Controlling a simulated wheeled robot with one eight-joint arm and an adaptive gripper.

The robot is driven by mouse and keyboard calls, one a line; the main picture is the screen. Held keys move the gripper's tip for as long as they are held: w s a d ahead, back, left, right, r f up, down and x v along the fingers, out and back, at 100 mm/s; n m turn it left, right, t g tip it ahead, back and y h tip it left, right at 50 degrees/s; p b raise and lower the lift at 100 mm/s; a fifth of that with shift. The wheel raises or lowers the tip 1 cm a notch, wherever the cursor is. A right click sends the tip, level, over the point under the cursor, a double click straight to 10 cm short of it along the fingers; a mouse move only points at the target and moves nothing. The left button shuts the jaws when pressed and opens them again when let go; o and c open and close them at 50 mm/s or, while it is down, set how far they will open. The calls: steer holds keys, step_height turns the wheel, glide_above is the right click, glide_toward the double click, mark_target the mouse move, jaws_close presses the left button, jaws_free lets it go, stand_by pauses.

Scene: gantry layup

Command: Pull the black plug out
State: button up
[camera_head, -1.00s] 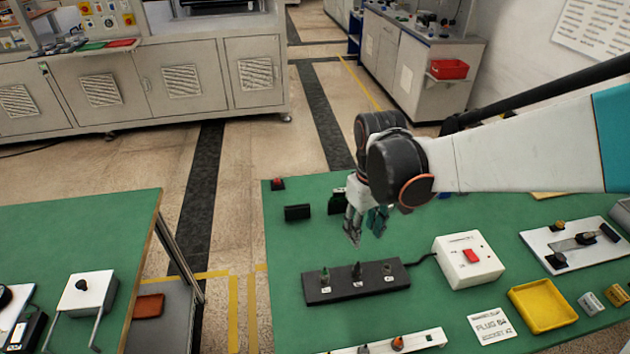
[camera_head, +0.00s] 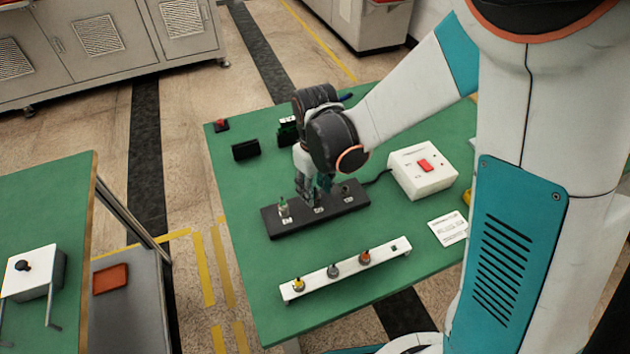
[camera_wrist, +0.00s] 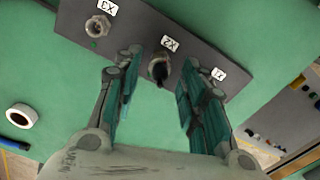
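The black plug (camera_wrist: 158,72) stands in the middle socket, marked X2, of the dark socket strip (camera_head: 270,222). In the wrist view my gripper (camera_wrist: 162,60) is open, with one teal-padded finger on each side of the plug. Gaps show between the plug and both fingers. In the head view my gripper (camera_head: 317,196) is low over the strip's middle and hides the plug. The X3 socket (camera_wrist: 98,26) looks empty. The X1 socket is hidden behind a finger in the wrist view.
A white box with a red switch (camera_head: 424,172) is cabled to the strip. A white rail (camera_head: 315,285) with three coloured connectors lies in front. Black blocks (camera_head: 245,150) and a red button (camera_head: 221,125) are at the back left. Green table (camera_head: 225,185) between them is clear.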

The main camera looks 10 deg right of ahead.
jaws_close()
steer(key=c, duration=0.8)
jaws_free()
jaws_close()
steer(key=shift+r+p, duration=1.05)
steer(key=shift+r, duration=0.4)
steer(key=shift+r+p, duration=1.1)
steer(key=shift+r, duration=0.55)
